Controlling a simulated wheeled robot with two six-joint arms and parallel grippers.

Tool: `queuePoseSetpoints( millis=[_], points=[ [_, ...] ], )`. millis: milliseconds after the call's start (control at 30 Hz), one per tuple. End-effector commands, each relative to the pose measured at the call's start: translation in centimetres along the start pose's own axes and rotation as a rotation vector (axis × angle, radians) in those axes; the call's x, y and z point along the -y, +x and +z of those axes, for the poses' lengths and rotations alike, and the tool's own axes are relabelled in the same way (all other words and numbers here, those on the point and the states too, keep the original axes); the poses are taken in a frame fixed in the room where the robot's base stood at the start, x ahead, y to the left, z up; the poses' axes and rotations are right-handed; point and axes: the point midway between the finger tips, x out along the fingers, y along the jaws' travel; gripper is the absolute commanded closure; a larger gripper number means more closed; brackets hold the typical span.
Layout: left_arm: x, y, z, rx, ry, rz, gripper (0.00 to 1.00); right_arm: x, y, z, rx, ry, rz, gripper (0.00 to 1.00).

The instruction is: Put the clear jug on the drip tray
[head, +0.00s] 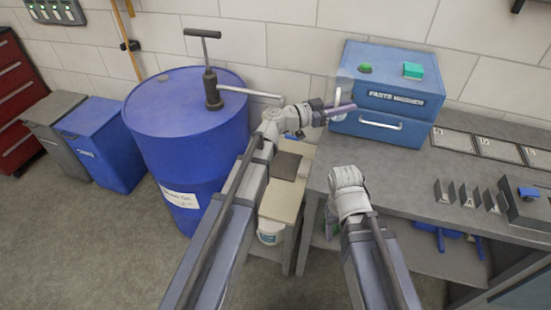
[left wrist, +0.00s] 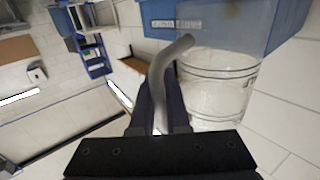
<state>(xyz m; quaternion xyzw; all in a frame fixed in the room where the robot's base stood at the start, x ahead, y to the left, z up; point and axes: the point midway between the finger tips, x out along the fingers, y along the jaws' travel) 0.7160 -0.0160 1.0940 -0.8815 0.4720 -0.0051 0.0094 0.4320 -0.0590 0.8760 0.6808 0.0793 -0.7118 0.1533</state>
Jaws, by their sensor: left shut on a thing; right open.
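The clear jug (left wrist: 222,88) fills the right of the left wrist view, and its grey curved handle (left wrist: 163,72) passes between my left gripper's fingers (left wrist: 165,105). In the head view my left gripper (head: 341,108) is shut on the jug, in front of the parts washer's left side. The see-through jug (head: 343,84) is hard to make out there. A dark square plate (head: 286,166), which looks like the drip tray, lies on a pale stand between drum and bench. My right gripper (head: 331,229) is open, low by the bench's front edge and mostly hidden by its wrist.
A blue drum (head: 183,125) with a hand pump (head: 212,88) stands left of my left arm; the pump's spout reaches right. The blue parts washer (head: 385,95) stands on the grey bench (head: 400,178). Metal brackets (head: 468,196) stand on the bench's right. The bench's middle is clear.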

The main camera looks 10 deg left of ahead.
Motion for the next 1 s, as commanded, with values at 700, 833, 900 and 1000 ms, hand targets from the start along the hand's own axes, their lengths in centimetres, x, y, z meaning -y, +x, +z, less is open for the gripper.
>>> queuePoseSetpoints(
  millis=[700,833,900,1000],
  points=[
    [4.1,-9.6,20.3,0.008,0.002,-0.377,1.0,1.8,20.1,-1.2,-0.002,-0.007,0.004,0.5],
    [4.7,-11.5,23.7,0.01,0.002,-0.444,1.0,2.1,23.5,-1.4,-0.002,-0.008,0.005,0.5],
    [5.0,-12.7,25.8,0.011,0.002,-0.483,1.0,2.3,25.5,-1.5,-0.002,-0.008,0.005,0.5],
    [5.4,-14.5,28.8,0.012,0.002,-0.544,1.0,2.6,28.5,-1.7,-0.002,-0.009,0.006,0.5]
  ],
)
